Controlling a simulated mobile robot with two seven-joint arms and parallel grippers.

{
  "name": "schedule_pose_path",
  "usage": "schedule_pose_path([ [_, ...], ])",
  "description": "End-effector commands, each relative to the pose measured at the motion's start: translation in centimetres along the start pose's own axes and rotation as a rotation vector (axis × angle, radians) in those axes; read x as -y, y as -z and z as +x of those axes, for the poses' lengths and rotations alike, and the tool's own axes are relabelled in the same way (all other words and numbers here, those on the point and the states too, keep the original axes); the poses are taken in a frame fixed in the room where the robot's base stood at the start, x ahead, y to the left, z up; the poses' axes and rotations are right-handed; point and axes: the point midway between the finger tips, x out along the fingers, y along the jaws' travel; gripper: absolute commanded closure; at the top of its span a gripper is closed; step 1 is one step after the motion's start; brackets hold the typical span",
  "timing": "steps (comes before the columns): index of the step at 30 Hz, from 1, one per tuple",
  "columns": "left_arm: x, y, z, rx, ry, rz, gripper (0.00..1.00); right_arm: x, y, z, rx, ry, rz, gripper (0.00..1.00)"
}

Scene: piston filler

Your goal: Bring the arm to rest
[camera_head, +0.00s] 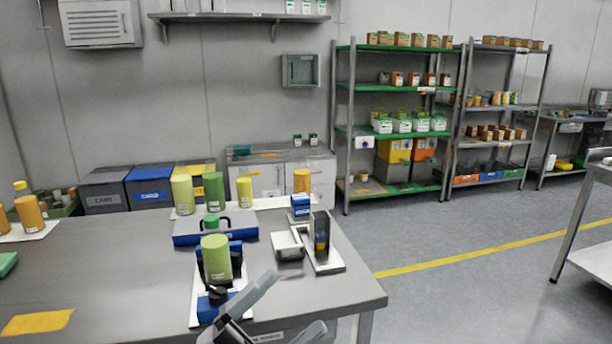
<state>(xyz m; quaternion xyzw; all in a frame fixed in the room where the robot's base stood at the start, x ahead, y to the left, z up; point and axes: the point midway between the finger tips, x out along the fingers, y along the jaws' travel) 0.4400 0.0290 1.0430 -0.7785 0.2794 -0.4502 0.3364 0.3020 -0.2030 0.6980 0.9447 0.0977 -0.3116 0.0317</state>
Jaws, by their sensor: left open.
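My left gripper (296,302) shows at the bottom centre, at the table's front edge. Its two grey fingers are spread apart with nothing between them. Only the front part of it is in the picture; most of the arm is out of view. The piston filler (209,305), with a blue base and a light green cylinder (216,258), stands on a white plate just behind and left of the gripper. The gripper partly covers the front of that plate. My right gripper is not in view.
The steel table (110,270) holds a blue tray (187,239) with bottles behind it, and a grey stand (321,240) on a white base. A yellow mat (38,322) lies at the left. Open floor (450,300) is to the right. Shelving (400,91) stands at the back.

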Motion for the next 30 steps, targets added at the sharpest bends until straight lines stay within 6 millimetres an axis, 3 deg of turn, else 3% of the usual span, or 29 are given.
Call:
schedule_pose_path([
  [6, -3.6, -6.0, -8.0, 0.454, 0.075, -0.322, 0.07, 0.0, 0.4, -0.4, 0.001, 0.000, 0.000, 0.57],
  [10, -6.8, -8.2, -14.5, 0.726, 0.104, -0.504, 0.07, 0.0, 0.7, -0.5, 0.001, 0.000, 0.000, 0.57],
  [15, -11.5, -8.4, -24.3, 1.077, 0.133, -0.730, 0.07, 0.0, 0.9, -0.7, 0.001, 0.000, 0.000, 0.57],
  [18, -13.8, -7.2, -29.2, 1.247, 0.145, -0.836, 0.07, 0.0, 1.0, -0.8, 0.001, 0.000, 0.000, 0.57],
  [21, -15.4, -5.9, -32.9, 1.372, 0.152, -0.910, 0.07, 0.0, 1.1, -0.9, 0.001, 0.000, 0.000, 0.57],
  [25, -16.5, -4.8, -35.4, 1.458, 0.158, -0.962, 0.07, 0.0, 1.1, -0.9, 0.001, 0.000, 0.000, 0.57],
  [30, -16.7, -4.5, -36.0, 1.477, 0.159, -0.974, 0.07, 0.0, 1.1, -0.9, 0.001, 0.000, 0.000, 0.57],
])
